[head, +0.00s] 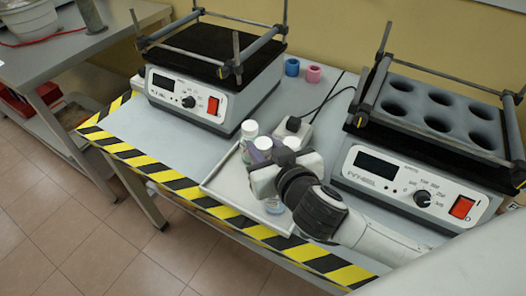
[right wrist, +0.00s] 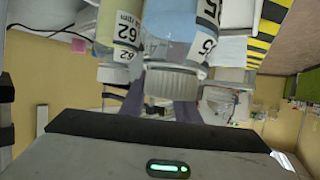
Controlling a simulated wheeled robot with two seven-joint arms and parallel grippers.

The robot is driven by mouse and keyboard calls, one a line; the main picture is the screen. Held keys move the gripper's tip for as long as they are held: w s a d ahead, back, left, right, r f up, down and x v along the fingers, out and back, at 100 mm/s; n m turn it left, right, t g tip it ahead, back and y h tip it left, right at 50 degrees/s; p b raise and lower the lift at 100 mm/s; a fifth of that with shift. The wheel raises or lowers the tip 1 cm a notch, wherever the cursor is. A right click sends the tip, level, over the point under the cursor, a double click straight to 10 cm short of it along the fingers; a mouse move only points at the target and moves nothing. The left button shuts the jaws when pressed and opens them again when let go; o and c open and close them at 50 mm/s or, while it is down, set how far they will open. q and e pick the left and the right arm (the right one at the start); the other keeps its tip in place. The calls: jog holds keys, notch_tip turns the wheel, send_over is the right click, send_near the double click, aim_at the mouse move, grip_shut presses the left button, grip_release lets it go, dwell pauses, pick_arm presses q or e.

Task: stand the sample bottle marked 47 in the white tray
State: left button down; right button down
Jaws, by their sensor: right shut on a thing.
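The white tray (head: 222,190) lies on the bench between the two machines. My right gripper (head: 265,158) is low over the tray, shut on a sample bottle that is mostly hidden by the gripper and other bottles. White-capped bottles (head: 249,129) stand close around it at the tray's back. In the right wrist view a blue bottle (right wrist: 172,40) with a label ending in 5 and a yellowish bottle (right wrist: 120,30) marked 62 are close to the camera. I cannot read 47 anywhere. My left gripper is not in view.
A shaker (head: 190,100) stands behind left and another with a holed top (head: 425,180) on the right, close to my right arm. A charger with a black cable (head: 293,125) lies behind the tray. The bench left of the tray is clear.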

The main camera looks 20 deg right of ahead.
jog(key=shift+f, duration=0.55)
jog(key=shift+r, duration=0.1)
jog(key=c, duration=1.6)
grip_release()
jog(key=shift+c, duration=0.2)
